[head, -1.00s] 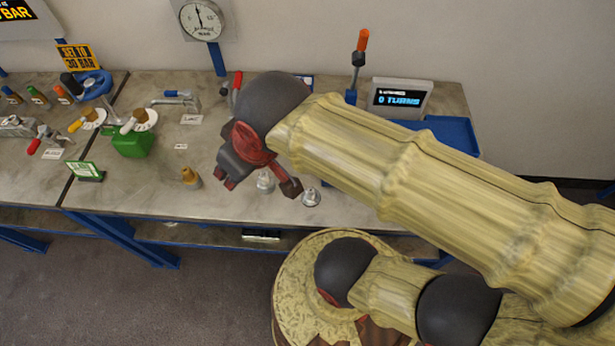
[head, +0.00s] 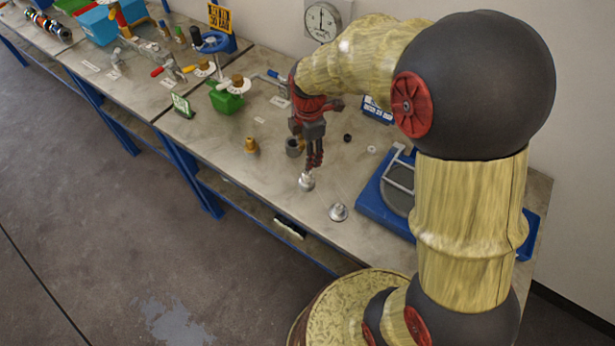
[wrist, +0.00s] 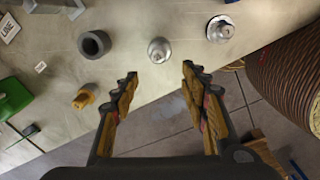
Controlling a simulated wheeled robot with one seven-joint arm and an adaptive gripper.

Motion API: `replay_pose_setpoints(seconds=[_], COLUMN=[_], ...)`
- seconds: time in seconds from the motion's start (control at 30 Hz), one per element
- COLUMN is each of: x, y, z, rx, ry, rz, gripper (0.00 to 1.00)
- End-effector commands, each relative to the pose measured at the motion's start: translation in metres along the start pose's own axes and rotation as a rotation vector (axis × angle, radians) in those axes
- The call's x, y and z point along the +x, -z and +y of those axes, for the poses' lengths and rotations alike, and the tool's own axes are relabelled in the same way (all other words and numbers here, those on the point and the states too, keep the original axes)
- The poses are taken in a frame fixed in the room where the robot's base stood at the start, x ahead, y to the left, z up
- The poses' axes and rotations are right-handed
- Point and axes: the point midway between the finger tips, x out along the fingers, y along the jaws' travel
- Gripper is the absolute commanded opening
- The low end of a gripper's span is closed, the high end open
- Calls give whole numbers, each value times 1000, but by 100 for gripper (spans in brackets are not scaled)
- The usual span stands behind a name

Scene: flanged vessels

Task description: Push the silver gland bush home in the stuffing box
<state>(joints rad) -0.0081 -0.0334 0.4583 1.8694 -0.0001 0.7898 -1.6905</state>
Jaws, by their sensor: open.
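Two silver flanged pieces stand on the grey bench. The nearer to my gripper (head: 315,160) is a silver piece (head: 306,182), also in the wrist view (wrist: 160,51). The other silver piece (head: 338,212) sits to its right, seen too in the wrist view (wrist: 221,28). I cannot tell for sure which is the gland bush. A dark grey hollow cylinder (wrist: 94,44), likely the stuffing box, stands upright to the left, partly behind my gripper in the head view. My gripper points down, open and empty. In the wrist view the nearer silver piece lies just beyond the gap between the fingertips.
A brass fitting (head: 250,146) stands left of the grey cylinder, near the bench's front edge. A green block with a valve (head: 226,100) is farther left. A blue tray (head: 385,205) lies to the right. Small dark and white rings lie behind my gripper.

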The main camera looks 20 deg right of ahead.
Motion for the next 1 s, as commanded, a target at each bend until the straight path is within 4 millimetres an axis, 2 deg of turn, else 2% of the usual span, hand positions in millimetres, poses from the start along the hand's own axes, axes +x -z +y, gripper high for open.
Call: replay_pose_setpoints(seconds=[0.03,0.1,0.3,0.67,0.9,1.0], x=[13,27,50,81,115,122], y=[0,-1,-1,-2,-5,-5], z=[4,9,12,9,3,3], rx=[-60,-137,-238,-240,-239,-239], ry=[20,36,59,57,58,57], rz=[3,7,14,14,14,14], gripper=[45,45,45,45,45,45])
